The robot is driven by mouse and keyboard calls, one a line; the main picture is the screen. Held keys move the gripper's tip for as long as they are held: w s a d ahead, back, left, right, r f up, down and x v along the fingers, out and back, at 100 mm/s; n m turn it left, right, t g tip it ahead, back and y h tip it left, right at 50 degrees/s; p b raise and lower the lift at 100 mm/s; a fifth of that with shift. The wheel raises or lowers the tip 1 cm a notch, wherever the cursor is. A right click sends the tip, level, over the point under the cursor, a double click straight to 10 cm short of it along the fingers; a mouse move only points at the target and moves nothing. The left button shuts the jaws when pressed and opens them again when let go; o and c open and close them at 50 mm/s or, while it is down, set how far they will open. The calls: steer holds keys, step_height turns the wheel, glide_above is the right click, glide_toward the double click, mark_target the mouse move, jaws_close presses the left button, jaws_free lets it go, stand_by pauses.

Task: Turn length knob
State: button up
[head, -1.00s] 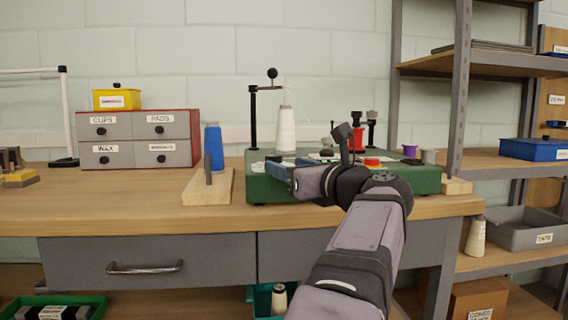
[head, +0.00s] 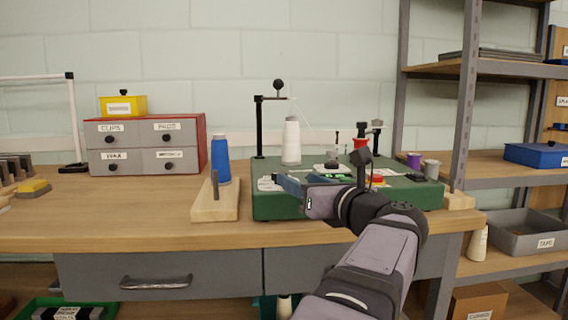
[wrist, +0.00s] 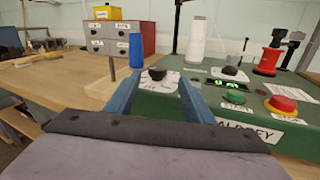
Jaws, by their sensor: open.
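A green machine (head: 275,206) stands on the bench. In the wrist view a black knob (wrist: 157,73) on a white dial plate shows between my blue fingers, beyond their tips. A second black knob (wrist: 232,72) on a white plate is farther right, behind a small green-digit display (wrist: 228,84). The knob labels are too small to read, so I cannot tell which is the length knob. My gripper (wrist: 158,80) is open and empty, over the machine's front left part. In the head view my gripper (head: 284,182) partly hides the machine's controls.
A green button (wrist: 235,98) and a red button (wrist: 282,104) sit on the machine's front right. A white cone (head: 291,140) and a black post (head: 259,128) rise at the back. A blue spool (head: 220,158) on a wooden stand (head: 213,208) is to the left.

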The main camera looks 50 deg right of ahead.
steer(key=shift+w+f+n, duration=0.1)
steer(key=shift+f+n, duration=0.2)
steer(key=shift+f, duration=0.3)
steer(key=shift+a+r+n, duration=0.1)
steer(key=shift+r+n, duration=0.05)
steer(key=shift+n, duration=0.25)
steer(key=shift+w+y, duration=0.1)
steer(key=shift+y, duration=0.2)
steer(key=shift+b+x, duration=0.55)
steer(key=shift+x, duration=3.05)
steer(key=shift+r, duration=0.1)
steer(key=c, duration=1)
steer(key=shift+c, duration=0.2)
